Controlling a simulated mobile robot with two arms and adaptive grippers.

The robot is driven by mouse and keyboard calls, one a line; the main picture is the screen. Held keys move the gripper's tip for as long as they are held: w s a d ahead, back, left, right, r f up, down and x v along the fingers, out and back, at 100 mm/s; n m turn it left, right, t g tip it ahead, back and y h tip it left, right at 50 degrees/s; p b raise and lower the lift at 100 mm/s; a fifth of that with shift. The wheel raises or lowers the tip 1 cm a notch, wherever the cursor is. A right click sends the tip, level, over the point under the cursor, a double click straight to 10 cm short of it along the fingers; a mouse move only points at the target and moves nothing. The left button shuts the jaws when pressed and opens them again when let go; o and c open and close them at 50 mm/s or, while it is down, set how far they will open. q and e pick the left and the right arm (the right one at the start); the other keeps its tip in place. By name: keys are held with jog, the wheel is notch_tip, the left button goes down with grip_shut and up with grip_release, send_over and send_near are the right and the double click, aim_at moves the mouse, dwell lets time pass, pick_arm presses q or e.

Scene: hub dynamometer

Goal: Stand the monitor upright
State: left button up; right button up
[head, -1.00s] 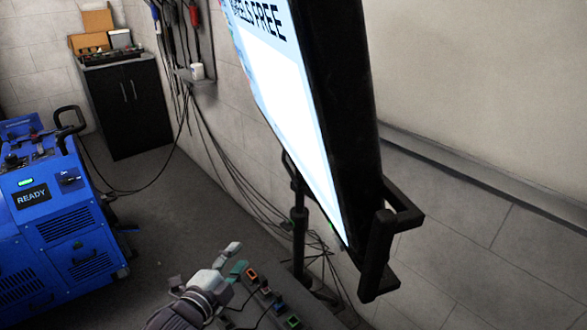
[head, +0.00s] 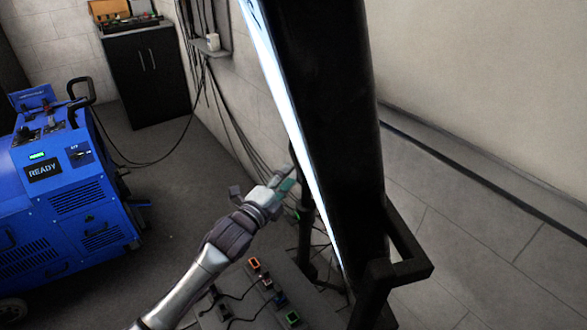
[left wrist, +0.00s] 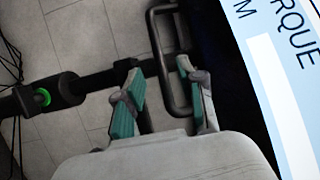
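The monitor (head: 330,130) is a large black panel on a dark stand (head: 305,235). It shows nearly edge-on in the head view, slanted in the picture, with its lit screen facing left. A black bar handle (head: 405,250) juts from its lower right. The screen also fills the right of the left wrist view (left wrist: 275,85). My left gripper (head: 287,183) is beside the screen side, near the stand. In the left wrist view its teal-padded fingers (left wrist: 160,88) are apart, with a black looped bar (left wrist: 158,45) showing between and beyond them; contact is unclear. My right gripper is out of view.
A blue machine (head: 65,180) reading READY stands at the left. A black cabinet (head: 147,75) is behind it. Cables hang along the wall, and several coloured connectors (head: 268,283) lie low near the stand.

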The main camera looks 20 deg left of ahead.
pick_arm(q)
jog(key=x, duration=0.3)
jog(key=shift+w, duration=0.1)
grip_shut()
dwell(0.4)
